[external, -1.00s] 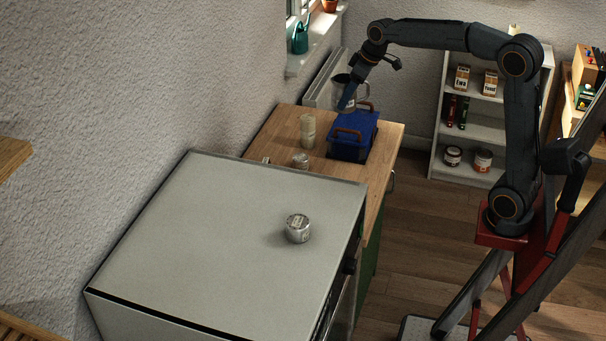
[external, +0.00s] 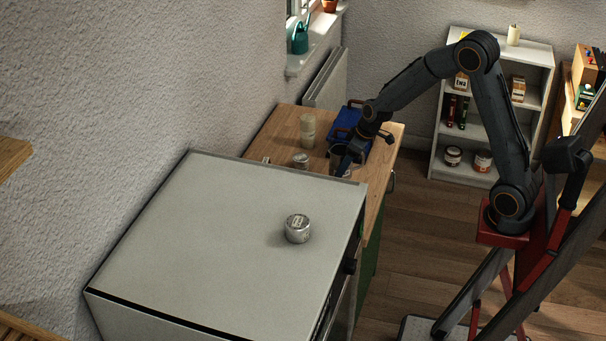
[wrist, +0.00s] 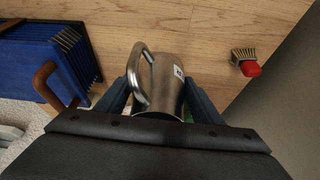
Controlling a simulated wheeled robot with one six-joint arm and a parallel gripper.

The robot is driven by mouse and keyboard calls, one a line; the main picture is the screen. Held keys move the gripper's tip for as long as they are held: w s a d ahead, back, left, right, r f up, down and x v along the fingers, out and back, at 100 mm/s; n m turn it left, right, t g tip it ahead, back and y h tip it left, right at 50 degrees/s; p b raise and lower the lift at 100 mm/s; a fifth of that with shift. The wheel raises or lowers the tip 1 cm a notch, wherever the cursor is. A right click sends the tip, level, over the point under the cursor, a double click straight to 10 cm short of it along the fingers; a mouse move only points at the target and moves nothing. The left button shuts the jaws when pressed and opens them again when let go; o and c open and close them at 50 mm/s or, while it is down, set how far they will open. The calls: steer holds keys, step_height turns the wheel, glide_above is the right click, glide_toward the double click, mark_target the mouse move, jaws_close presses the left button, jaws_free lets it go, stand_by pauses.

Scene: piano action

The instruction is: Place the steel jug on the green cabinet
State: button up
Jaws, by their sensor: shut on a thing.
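The steel jug (wrist: 165,82) is a shiny metal vessel with a looped handle and a small white label. It also shows in the external view (external: 338,156), partly hidden by my wrist. My gripper (wrist: 160,92) is shut on the jug, with one finger on each side of its body. The green cabinet (external: 369,268) has a wooden top (external: 276,133) and a green side. My gripper and the jug are low over this top, near the pale grey unit. I cannot tell whether the jug's base touches the wood.
A blue box with brown handles (external: 346,121) stands behind the jug on the wooden top. A pale stacked cylinder (external: 307,130) and a small tin (external: 301,160) stand to the left. A brush with a red end (wrist: 246,62) lies nearby. Another tin (external: 297,229) sits on the grey unit (external: 200,240).

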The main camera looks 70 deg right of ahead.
mark_target(344, 176)
steer(key=shift+f, duration=2.4)
steer(key=shift+f, duration=0.15)
steer(key=o, duration=1.3)
steer(key=shift+r, duration=0.4)
steer(key=v, duration=1.1)
steer(key=s+a+f+g, duration=0.1)
steer(key=s+a+f, duration=0.2)
steer(key=s+a, duration=0.5)
steer(key=s+a+f+g, duration=0.2)
steer(key=s+a+f, duration=0.2)
steer(key=s+a, duration=0.5)
steer(key=shift+s+a+f+n+b, duration=0.2)
steer(key=shift+s+a+n+b, duration=0.15)
steer(key=shift+a, duration=0.3)
